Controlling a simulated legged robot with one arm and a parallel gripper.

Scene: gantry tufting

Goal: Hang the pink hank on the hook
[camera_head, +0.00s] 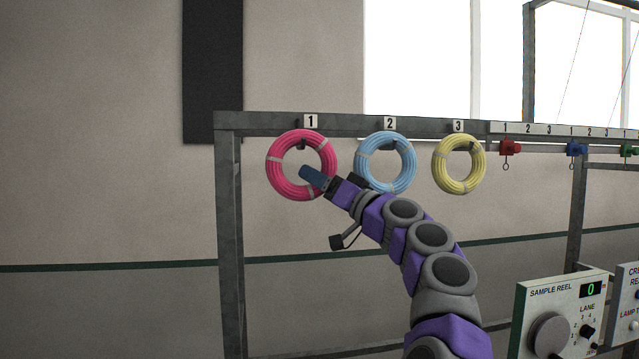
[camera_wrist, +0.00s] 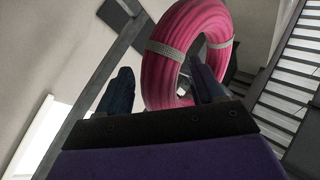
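The pink hank (camera_head: 275,168) is a coiled ring with pale bands. In the head view it is upright under label 1 on the rail, with a dark hook (camera_head: 301,144) at the top of its opening. It appears to hang there. My gripper (camera_head: 314,178) is at the lower right of the ring, overlapping its opening. In the wrist view the fingers (camera_wrist: 162,80) are spread apart. One side of the pink hank (camera_wrist: 158,75) shows between them, and the right finger overlaps the ring's opening. Contact is not clear.
A blue hank (camera_head: 412,165) and a yellow hank (camera_head: 481,165) hang under labels 2 and 3, the blue one close to my wrist. A grey metal frame (camera_head: 230,240) carries the rail. Small coloured clamps (camera_head: 509,147) and a control box (camera_head: 522,318) are at right.

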